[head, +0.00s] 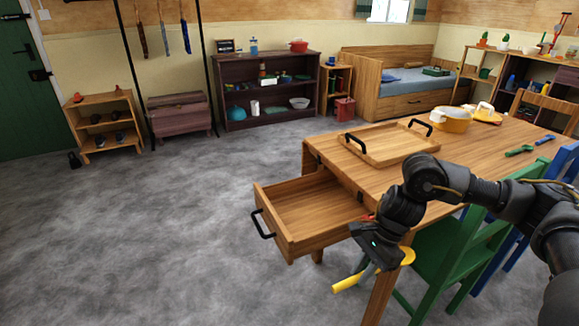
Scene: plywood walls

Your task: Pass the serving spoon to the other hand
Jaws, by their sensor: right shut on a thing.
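A yellow serving spoon (347,283) is held in my right gripper (373,264), in front of the table leg and beside the open drawer. Its handle points down to the left, and a rounded yellow end (408,256) shows on the other side of the gripper. The fingers hide the spoon's middle. My right gripper is shut on the spoon, and the spoon is clear of the floor. My left gripper is not in view.
The wooden table (330,150) has its drawer (305,205) pulled out, empty where visible. A tray (390,143), an orange pot (452,119) and a green utensil (519,150) are on top. A green chair (447,250) stands close behind my gripper. The floor (150,240) to the left is open.

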